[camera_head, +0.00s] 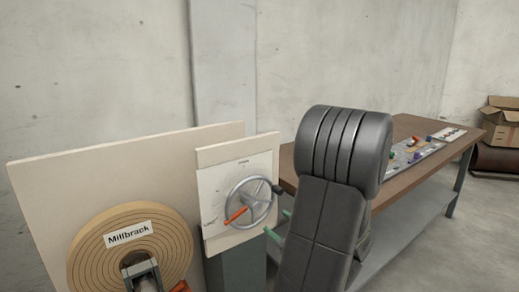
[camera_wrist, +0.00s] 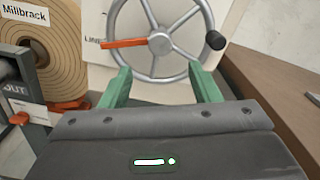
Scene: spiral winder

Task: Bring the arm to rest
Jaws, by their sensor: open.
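My gripper (camera_wrist: 164,88) has two green fingers, spread apart with nothing between them. In the wrist view the handwheel (camera_wrist: 158,42) stands just beyond the fingertips, and I cannot tell whether they touch it. The handwheel also shows in the head view (camera_head: 250,202), silver with spokes, an orange pointer (camera_head: 236,215) and a dark knob (camera_head: 277,190). It is mounted on a pale upright panel (camera_head: 213,160). In the head view my arm stands in front, right of the wheel, and the green fingers (camera_head: 279,226) show partly beside it.
A wound tan spiral roll (camera_head: 89,262) labelled Millbrack stands at the left before a large board (camera_head: 40,185). A brown workbench (camera_head: 410,130) with small parts on a tray stands behind my arm to the right. Cardboard boxes (camera_head: 500,125) are at the far right.

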